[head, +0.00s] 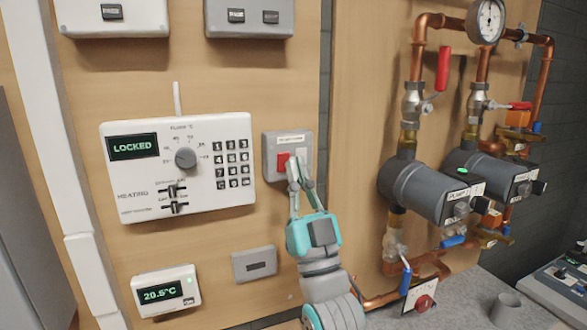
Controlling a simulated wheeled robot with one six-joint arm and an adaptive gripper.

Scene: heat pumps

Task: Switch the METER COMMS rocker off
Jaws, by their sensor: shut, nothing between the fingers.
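A grey switch box (270,142) is on the wooden wall panel, right of the white heating controller. It has a small white label (290,139) that is too small to read surely; this may be the METER COMMS switch. A red rocker (283,161) shows on the left of its face. My gripper (297,166) is shut and empty, with its fingertips in front of the box at the rocker's right edge. The fingers hide part of the box face. I cannot tell whether they touch the rocker, or which way it is tipped.
The white heating controller (218,192) reads LOCKED. A thermostat (166,291) reads 20.5°C. A grey plate (254,264) is left of my wrist. Copper pipes and two pumps (430,190) stand out at the right. Two boxes (250,17) are above.

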